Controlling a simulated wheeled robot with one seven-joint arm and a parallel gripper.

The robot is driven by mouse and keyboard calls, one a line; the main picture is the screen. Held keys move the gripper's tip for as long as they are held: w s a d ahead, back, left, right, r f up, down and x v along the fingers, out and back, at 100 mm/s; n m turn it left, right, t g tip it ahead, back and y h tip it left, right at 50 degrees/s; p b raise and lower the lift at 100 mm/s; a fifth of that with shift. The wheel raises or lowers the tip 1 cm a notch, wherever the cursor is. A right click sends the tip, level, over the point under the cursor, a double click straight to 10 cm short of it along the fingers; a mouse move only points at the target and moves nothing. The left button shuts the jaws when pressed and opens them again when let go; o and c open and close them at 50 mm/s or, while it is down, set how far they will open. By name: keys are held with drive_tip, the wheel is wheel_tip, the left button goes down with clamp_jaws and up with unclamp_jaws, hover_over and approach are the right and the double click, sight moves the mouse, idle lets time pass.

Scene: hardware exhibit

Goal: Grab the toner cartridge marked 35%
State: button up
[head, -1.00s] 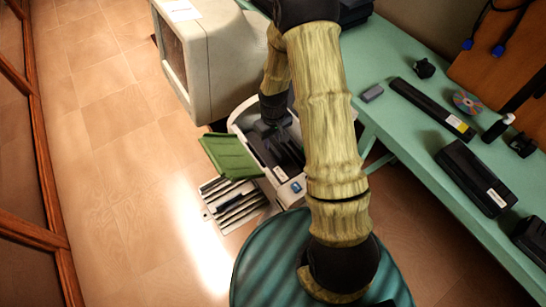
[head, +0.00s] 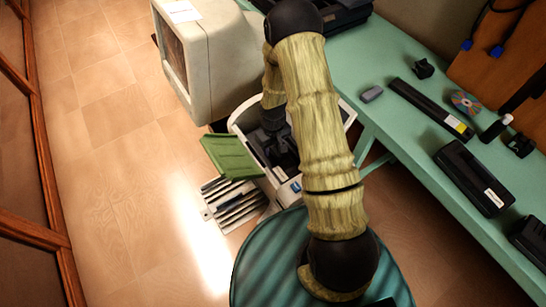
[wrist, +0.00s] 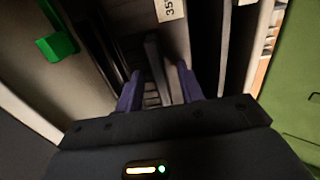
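The toner cartridge marked 35% (wrist: 172,42) shows in the wrist view as a dark block with a white label at the top edge; only "35" is readable and the rest is cut off. A dark upright ridge stands below the label. My gripper (wrist: 160,77) has its two purple fingers apart, one on either side of this ridge. A gap shows around the ridge; whether either finger touches it I cannot tell. In the head view my gripper (head: 284,150) is over the open printer (head: 240,122), and my arm hides much of the interior.
A green flap (head: 230,157) stands open on the printer's left, above a slotted tray (head: 235,204). A beige monitor (head: 222,60) is behind. The teal table (head: 408,145) on the right holds a long black cartridge (head: 425,104) and a black box (head: 470,172). The left floor is clear.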

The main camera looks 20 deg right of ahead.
clamp_jaws()
idle(1.5)
